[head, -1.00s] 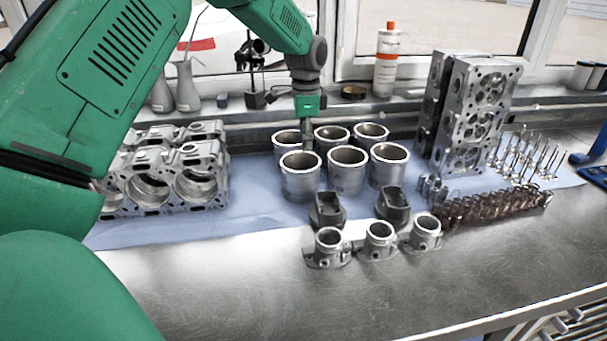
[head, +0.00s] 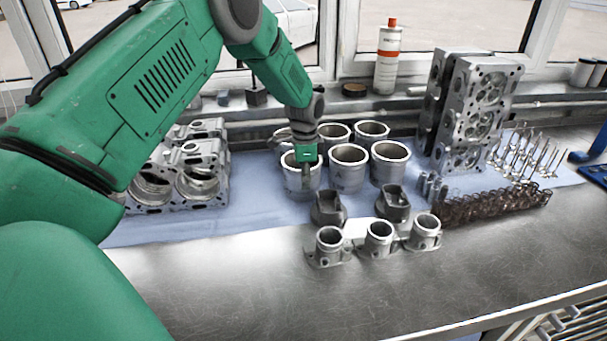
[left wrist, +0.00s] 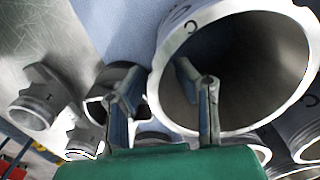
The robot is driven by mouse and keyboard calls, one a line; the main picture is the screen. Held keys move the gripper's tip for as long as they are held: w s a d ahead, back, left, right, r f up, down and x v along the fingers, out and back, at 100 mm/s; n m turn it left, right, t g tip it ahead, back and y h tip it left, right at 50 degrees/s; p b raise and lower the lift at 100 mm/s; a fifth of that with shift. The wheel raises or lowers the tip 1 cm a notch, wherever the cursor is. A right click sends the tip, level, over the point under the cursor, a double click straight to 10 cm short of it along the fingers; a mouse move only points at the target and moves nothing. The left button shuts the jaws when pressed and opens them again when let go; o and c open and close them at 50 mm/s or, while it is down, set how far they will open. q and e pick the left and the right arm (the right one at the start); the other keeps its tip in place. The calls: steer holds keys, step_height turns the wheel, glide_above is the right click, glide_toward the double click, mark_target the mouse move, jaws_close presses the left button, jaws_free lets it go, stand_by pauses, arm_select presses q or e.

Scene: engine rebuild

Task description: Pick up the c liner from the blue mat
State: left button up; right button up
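Several grey metal liners stand upright in two rows on the blue mat (head: 250,205). The front-left liner (head: 297,186) is directly under my left gripper (head: 306,172). In the left wrist view my left gripper (left wrist: 160,90) is open, with its two fingers apart. The large liner rim (left wrist: 160,85) passes between them: one finger is over the bore, the other outside the wall. I cannot tell whether either touches. A dark mark like a C shows on this liner, and a similar mark on a neighbouring liner (left wrist: 293,118). My right gripper is out of view.
Another liner (head: 347,178) stands close on the right. Two dark pistons (head: 328,210) and several flanged parts (head: 380,240) are in front. The engine block (head: 200,180) is left; the cylinder head (head: 478,110), springs (head: 490,207) and valves are right.

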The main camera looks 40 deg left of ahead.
arm_select(q)
steer(key=shift+a, duration=0.15)
steer(key=shift+s+a, duration=0.1)
steer(key=shift+a, duration=0.1)
jaws_close()
steer(key=shift+d, duration=0.1)
steer(key=shift+d, duration=0.1)
